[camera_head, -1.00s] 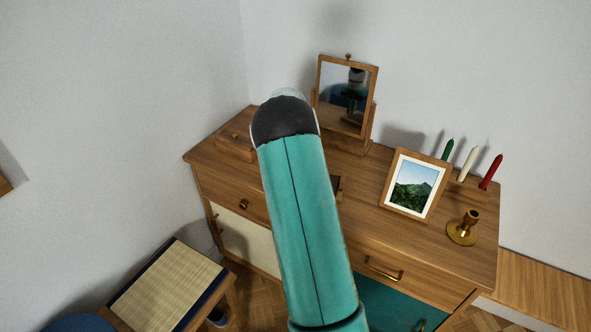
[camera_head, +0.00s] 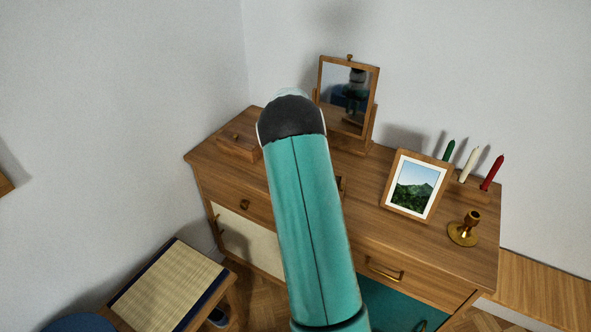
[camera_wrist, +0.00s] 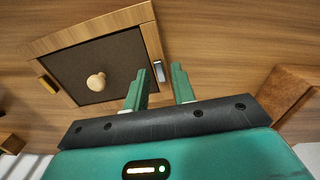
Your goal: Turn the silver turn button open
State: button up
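The silver turn button (camera_wrist: 159,71) is a small, pale metal piece at the right edge of a wooden frame (camera_wrist: 92,27) in the wrist view. The frame surrounds a dark panel (camera_wrist: 118,57) with a round wooden knob (camera_wrist: 97,82). A brass-coloured turn button (camera_wrist: 48,84) is at the frame's left edge. My gripper (camera_wrist: 160,76) is open, its two green fingers apart and empty. In the picture the silver button shows between the fingertips; I cannot tell whether either touches it. In the head view my arm hides the gripper and the silver button.
The frame lies on a wooden dresser (camera_head: 375,240). On the dresser stand a tilting mirror (camera_head: 346,95), a small wooden box (camera_head: 238,142), a picture frame (camera_head: 414,187), a brass candleholder (camera_head: 464,229) and green, white and red candles (camera_head: 492,173). A woven-top stool (camera_head: 170,288) is at lower left.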

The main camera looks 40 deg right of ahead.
jog(key=shift+r, duration=0.1)
notch_tip(320, 180, up, 14)
jog(key=shift+f, duration=0.15)
dwell(0.5)
dwell(0.4)
